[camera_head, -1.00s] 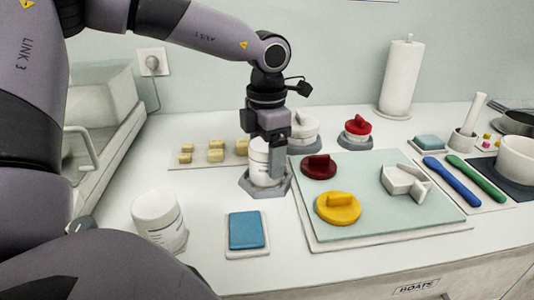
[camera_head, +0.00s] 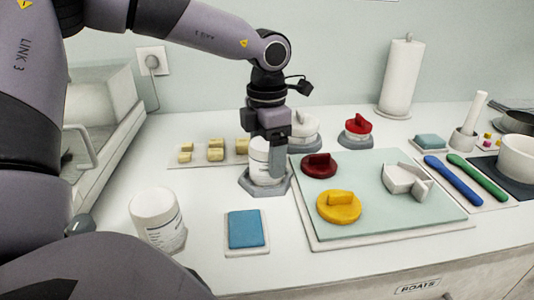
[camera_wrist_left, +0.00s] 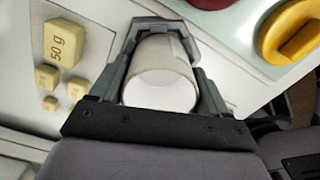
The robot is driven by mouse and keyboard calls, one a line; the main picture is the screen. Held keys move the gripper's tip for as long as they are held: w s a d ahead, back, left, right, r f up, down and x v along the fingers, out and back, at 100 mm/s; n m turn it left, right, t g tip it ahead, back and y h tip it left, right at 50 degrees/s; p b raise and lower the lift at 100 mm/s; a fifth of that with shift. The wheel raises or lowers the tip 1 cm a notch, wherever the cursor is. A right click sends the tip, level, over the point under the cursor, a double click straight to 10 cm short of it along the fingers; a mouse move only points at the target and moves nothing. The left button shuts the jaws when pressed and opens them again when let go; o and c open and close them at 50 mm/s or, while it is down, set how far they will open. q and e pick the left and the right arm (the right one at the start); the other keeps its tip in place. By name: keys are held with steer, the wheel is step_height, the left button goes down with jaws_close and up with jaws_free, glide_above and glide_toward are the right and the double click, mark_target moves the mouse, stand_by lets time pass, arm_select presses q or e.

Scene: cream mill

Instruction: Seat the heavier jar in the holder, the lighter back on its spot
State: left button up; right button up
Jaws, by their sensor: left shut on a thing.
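My left gripper (camera_head: 270,152) is shut on a white jar (camera_head: 259,162), with fingers on both sides of it. This jar stands upright within the grey six-sided holder (camera_head: 250,188); the gripper partly hides it, and I cannot tell whether it is fully down. In the left wrist view the jar (camera_wrist_left: 160,88) sits between the fingers (camera_wrist_left: 165,75). A second white jar (camera_head: 155,217) with a printed label stands on the counter at the front left, apart from the gripper. My right gripper is not in view.
A blue pad (camera_head: 246,229) lies in front of the holder. Right of it, a pale green board (camera_head: 375,215) carries red and yellow knobbed pieces and a white one. Yellow weights (camera_head: 215,154) stand behind left. A red-knobbed piece (camera_head: 357,126) and paper roll (camera_head: 401,78) stand behind.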

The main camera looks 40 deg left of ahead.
arm_select(q)
steer(key=o, duration=1.1)
steer(key=shift+c, duration=0.2)
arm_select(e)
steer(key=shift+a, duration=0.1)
arm_select(q)
steer(key=shift+r, duration=0.3)
step_height(320, 180, up, 7)
steer(key=shift+f, duration=0.2)
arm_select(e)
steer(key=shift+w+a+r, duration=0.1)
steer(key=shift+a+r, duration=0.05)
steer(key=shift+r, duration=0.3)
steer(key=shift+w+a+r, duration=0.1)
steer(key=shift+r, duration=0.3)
arm_select(q)
steer(key=shift+s+d, duration=0.1)
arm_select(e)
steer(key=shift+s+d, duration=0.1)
